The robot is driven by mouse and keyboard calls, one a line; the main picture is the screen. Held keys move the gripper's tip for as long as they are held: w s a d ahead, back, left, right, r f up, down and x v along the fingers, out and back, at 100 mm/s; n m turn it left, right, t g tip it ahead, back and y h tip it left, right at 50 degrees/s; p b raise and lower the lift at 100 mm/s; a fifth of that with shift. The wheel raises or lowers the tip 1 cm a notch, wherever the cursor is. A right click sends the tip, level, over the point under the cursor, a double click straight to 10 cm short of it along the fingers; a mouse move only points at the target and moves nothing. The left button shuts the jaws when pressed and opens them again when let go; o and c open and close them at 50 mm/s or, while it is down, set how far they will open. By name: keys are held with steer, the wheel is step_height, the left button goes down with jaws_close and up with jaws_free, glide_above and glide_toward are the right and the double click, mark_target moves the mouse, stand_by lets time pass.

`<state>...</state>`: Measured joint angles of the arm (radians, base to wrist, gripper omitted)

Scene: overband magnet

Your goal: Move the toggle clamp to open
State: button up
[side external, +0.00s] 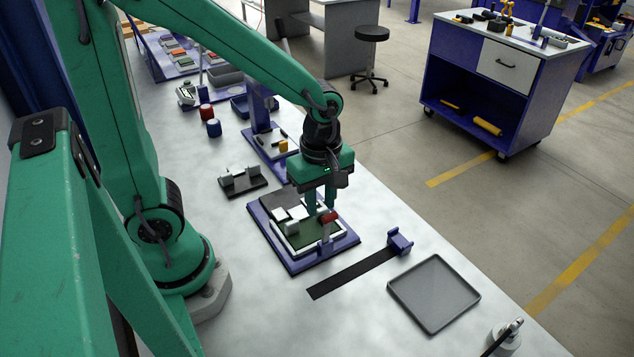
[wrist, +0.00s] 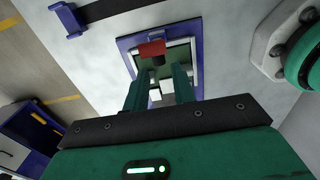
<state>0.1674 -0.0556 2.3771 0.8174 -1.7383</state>
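The toggle clamp (side external: 328,217) has a red grip and stands on the near right side of a blue fixture (side external: 291,266) holding a green board in a pale frame. In the wrist view its red grip (wrist: 151,50) shows just beyond my fingertips. My gripper (side external: 320,208) points down over the fixture, its green fingers apart with nothing held between them. In the wrist view, my gripper (wrist: 158,77) also shows a clear gap. The fingers are close to the red grip; I cannot tell if they touch it. The clamp's lower part is partly hidden.
A black strip (side external: 350,274) with a blue end bracket (side external: 400,243) lies right of the fixture. A grey tray (side external: 433,293) is farther right. A dark block holder (side external: 242,181) and a blue stand (side external: 270,143) are behind. Bare white bench lies between them.

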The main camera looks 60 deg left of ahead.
steer(key=shift+a+r, duration=0.1)
steer(key=a+r, duration=0.4)
steer(key=r, duration=0.1)
steer(key=shift+a+r, duration=0.15)
steer(key=shift+r, duration=0.05)
stand_by(0.7)
stand_by(0.3)
step_height(320, 180, up, 8)
stand_by(0.6)
steer(key=shift+f, duration=0.1)
steer(key=s+m+t, duration=0.1)
steer(key=m+t, duration=0.1)
steer(key=m, duration=0.4)
steer(key=s+m+t, duration=0.1)
steer(key=s+m, duration=0.1)
steer(key=m, duration=0.4)
steer(key=s+m+t, duration=0.2)
steer(key=m, duration=0.4)
steer(key=shift+a+f+t, duration=0.1)
steer(key=shift+f+t, duration=0.1)
steer(key=shift+t, duration=0.1)
stand_by(1.0)
